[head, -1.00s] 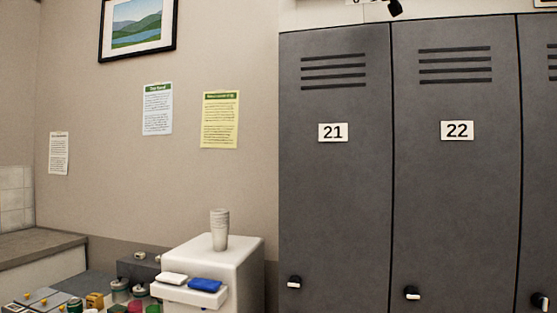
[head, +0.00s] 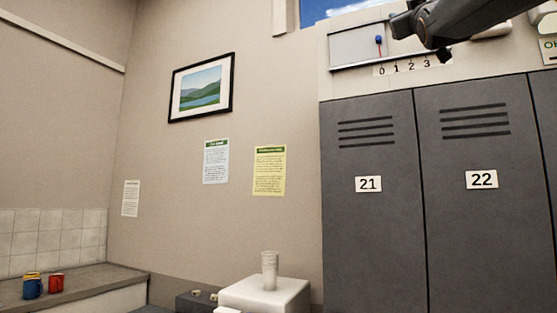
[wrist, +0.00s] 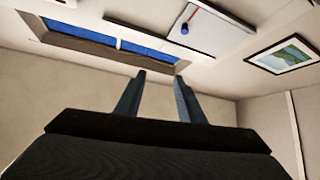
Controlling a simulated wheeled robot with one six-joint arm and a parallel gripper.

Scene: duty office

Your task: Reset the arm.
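My gripper (wrist: 160,95) shows in the wrist view with its two fingers apart and nothing between them. It is up high, with the ceiling, a window and the wall beyond it. In the head view a dark part of my arm (head: 470,20) reaches in at the top right, in front of the wall above the lockers. The fingertips cannot be made out clearly there.
Grey lockers 21 (head: 370,230) and 22 (head: 480,240) stand at the right. A white panel with a blue knob (head: 379,40) is above them, close to my arm. A white cabinet (head: 275,295) bears stacked cups (head: 269,270). Mugs (head: 32,286) stand on a left counter (head: 90,285).

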